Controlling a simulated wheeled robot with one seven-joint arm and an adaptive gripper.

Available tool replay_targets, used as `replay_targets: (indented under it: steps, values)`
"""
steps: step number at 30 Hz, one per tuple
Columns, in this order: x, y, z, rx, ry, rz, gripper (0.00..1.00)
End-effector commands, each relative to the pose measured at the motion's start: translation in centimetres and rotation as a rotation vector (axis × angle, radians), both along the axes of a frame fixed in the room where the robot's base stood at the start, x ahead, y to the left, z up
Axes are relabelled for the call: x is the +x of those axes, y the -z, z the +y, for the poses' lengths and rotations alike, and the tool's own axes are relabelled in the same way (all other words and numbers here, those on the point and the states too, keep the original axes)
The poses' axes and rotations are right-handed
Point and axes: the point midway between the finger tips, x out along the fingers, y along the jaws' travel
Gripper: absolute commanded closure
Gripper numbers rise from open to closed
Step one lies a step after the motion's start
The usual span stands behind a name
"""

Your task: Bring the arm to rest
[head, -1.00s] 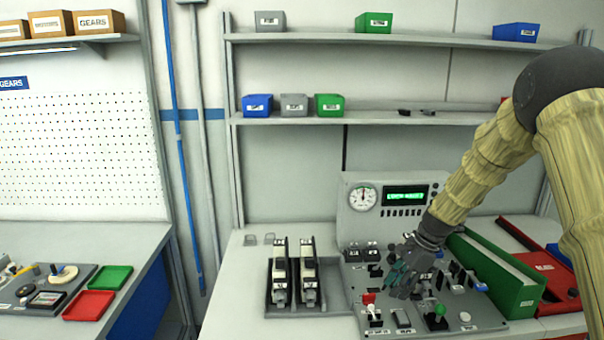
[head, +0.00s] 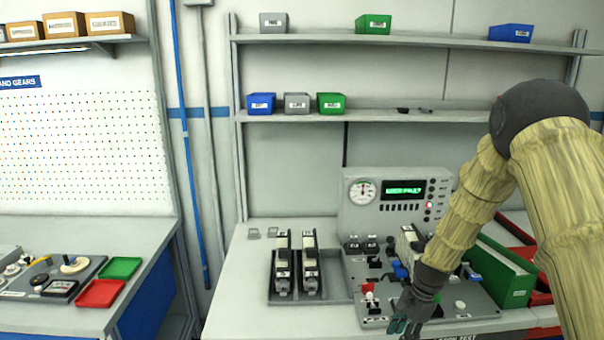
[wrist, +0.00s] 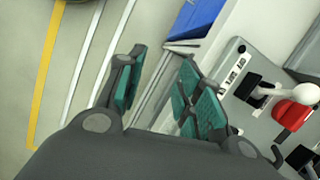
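My arm comes in from the right in the head view and bends down over the front of the control panel (head: 375,322). My gripper (head: 404,326) hangs low at the panel's front edge, partly cut off by the bottom of the picture. In the wrist view my gripper (wrist: 158,95) has its two teal-padded fingers spread apart. Only floor and bench parts show between them, and it holds nothing. A red-topped switch (head: 368,288) stands just left of my gripper, and it also shows at the right of the wrist view (wrist: 292,112).
Two upright modules (head: 309,268) stand in a grey tray (head: 338,287) left of the panel. A console with a gauge and green display (head: 404,190) stands behind; a red light shows on it. A green box (head: 508,285) is to the right. A yellow floor line (wrist: 42,85) crosses open floor.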

Motion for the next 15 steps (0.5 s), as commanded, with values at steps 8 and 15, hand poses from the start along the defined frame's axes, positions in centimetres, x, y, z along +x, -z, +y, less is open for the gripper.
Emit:
replay_targets:
  steps: [8, 15]
  values:
    - [-10.2, 11.1, 0.4, -0.127, -0.285, -0.019, 0.64]
    - [-21.8, 18.3, 1.2, -0.200, -0.635, -0.055, 0.64]
